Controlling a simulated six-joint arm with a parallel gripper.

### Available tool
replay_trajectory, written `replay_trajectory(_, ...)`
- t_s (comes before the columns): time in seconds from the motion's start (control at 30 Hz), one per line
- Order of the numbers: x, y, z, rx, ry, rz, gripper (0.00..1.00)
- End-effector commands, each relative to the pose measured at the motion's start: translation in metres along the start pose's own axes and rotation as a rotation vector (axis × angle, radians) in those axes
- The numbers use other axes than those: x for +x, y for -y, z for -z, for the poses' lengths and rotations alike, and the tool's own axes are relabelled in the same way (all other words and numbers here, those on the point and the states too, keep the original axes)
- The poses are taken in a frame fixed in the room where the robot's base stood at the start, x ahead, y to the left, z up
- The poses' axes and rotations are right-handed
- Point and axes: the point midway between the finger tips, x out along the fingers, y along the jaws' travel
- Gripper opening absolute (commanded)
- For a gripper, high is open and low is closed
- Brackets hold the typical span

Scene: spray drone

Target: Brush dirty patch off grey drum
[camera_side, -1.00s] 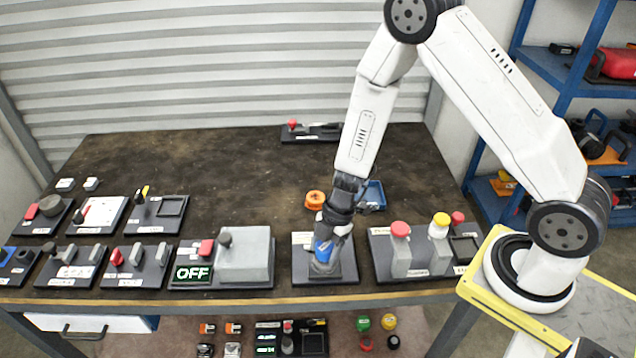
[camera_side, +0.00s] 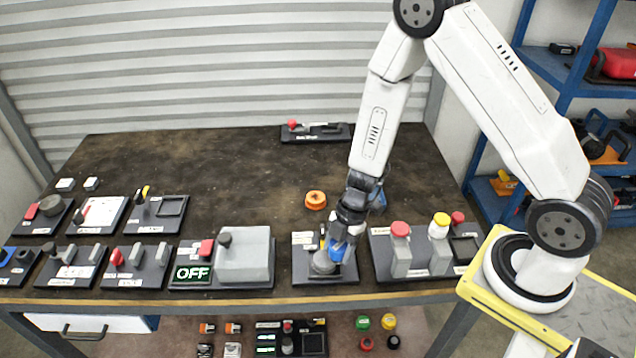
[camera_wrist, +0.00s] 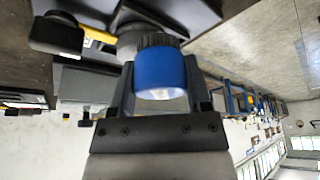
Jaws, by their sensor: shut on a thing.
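My gripper (camera_side: 346,232) is shut on a blue brush (camera_side: 340,251), held at the right side of the grey drum (camera_side: 322,264). The drum is a short round grey piece on a dark base plate (camera_side: 340,278) near the table's front edge. The wrist view shows the blue brush handle (camera_wrist: 162,72) between my fingers, with dark bristles beyond it against or very near the grey drum (camera_wrist: 131,42). I cannot tell whether they touch. No dirty patch can be made out; the brush hides part of the drum.
A board with red- and yellow-topped posts (camera_side: 400,250) stands close on the right. A grey box with an OFF display (camera_side: 245,255) stands on the left. An orange ring (camera_side: 315,200) lies behind. The table's middle is clear.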

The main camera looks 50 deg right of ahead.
Motion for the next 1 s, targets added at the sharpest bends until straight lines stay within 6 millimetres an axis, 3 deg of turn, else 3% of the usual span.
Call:
replay_trajectory(0.1, -0.021, -0.002, 0.010, -0.007, 0.001, -0.008, 0.07)
replay_trajectory(0.6, -0.060, -0.002, 0.026, -0.004, 0.001, -0.005, 0.07)
replay_trajectory(1.0, -0.074, -0.001, 0.032, -0.002, 0.001, -0.001, 0.07)
